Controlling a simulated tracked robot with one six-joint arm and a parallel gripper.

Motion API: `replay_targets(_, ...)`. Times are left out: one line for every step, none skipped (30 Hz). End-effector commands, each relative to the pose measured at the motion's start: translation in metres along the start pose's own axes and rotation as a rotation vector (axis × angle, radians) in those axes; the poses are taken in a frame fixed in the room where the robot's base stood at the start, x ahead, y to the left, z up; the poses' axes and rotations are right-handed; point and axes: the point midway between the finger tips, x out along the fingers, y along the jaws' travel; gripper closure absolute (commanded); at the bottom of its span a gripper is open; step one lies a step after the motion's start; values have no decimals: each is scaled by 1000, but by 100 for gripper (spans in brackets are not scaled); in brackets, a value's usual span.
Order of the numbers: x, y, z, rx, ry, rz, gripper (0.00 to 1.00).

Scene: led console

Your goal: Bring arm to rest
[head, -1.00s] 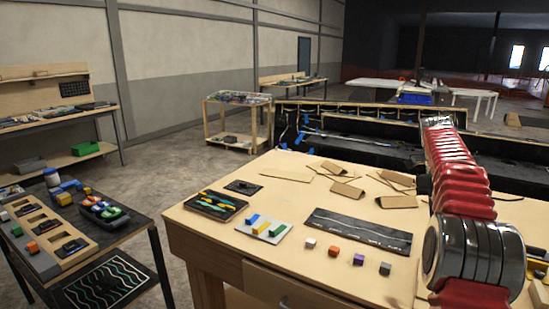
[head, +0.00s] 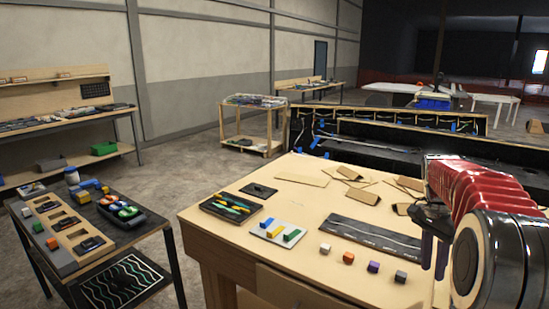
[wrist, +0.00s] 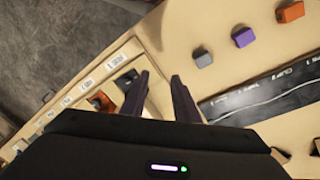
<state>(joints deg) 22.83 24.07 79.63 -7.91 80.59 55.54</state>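My arm (head: 488,192), with red bellows and dark round joints, reaches over the right side of the wooden table (head: 215,222). My gripper (head: 434,240) hangs with its dark fingers pointing down near the table's right front. In the wrist view, my gripper (wrist: 160,76) has its two fingers apart with nothing between them. An orange block (head: 348,258), a purple block (head: 373,267) and a grey block (head: 400,277) lie in a row left of the gripper, beside a white block (head: 325,248). None is touched.
A dark strip (head: 375,236) lies behind the blocks. A coloured-block plate (head: 263,232), a tool tray (head: 212,207) and cardboard pieces (head: 350,173) are on the table. In the wrist view, labelled wooden compartments (wrist: 75,95) lie at lower left. A side table (head: 150,222) stands left.

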Motion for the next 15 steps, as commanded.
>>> replay_targets(-3,4,12,-71,6,-18,72)
replay_targets(-4,5,17,-113,10,-28,72)
replay_targets(-5,8,25,-168,16,-42,72)
replay_targets(-5,9,31,-209,20,-51,72)
replay_targets(-6,11,38,-249,25,-61,72)
replay_targets(-7,14,46,-299,31,-74,72)
replay_targets(-8,16,52,-336,37,-84,72)
replay_targets(-8,18,57,-372,43,-93,72)
replay_targets(-10,21,65,-420,52,-105,72)
replay_targets(-10,24,72,-455,58,-113,72)
replay_targets(-10,26,78,-489,64,-122,72)
replay_targets(-11,30,85,-533,73,-133,72)
replay_targets(-12,32,91,-564,80,-142,72)
replay_targets(-12,35,97,-595,87,-150,72)
replay_targets(-12,39,105,-636,97,-161,72)
